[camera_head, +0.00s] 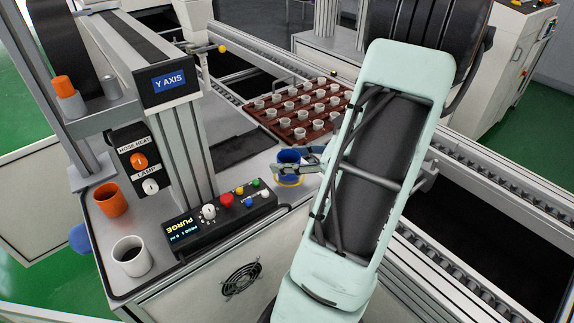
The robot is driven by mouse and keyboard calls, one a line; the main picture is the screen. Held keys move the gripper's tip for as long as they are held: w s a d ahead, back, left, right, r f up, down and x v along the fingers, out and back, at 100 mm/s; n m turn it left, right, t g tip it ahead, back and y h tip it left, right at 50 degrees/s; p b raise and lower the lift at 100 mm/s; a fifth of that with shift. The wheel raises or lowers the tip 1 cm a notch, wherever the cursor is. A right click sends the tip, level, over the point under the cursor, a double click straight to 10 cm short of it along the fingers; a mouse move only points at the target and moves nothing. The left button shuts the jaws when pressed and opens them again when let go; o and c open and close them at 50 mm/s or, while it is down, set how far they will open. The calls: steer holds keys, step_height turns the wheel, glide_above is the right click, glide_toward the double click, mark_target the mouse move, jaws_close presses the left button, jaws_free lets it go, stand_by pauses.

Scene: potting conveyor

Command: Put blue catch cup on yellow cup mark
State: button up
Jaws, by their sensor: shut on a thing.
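The blue catch cup (289,157) is upright near the front right edge of the grey machine top. My gripper (295,162) reaches in from the right and is shut on the cup, with one finger across its near side. The far finger is partly hidden by the cup. The yellow cup mark (290,182) shows as a curved yellow edge just below the cup, the rest of it covered by the cup and finger. I cannot tell whether the cup's base touches the surface.
A brown tray (262,116) with several small white cups lies behind the cup. The control box (225,212) with knobs and buttons is close in front left. An orange cup (110,200) and a white cup (131,257) stand at far left. The Y AXIS column (181,150) rises left.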

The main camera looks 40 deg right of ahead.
steer(key=shift+f, duration=0.1)
steer(key=shift+f, duration=0.1)
steer(key=o, duration=0.6)
steer(key=shift+f, duration=0.1)
steer(key=o, duration=0.5)
steer(key=shift+c, duration=0.2)
steer(key=shift+r, duration=0.3)
steer(key=p+v, duration=0.1)
steer(key=v, duration=1.1)
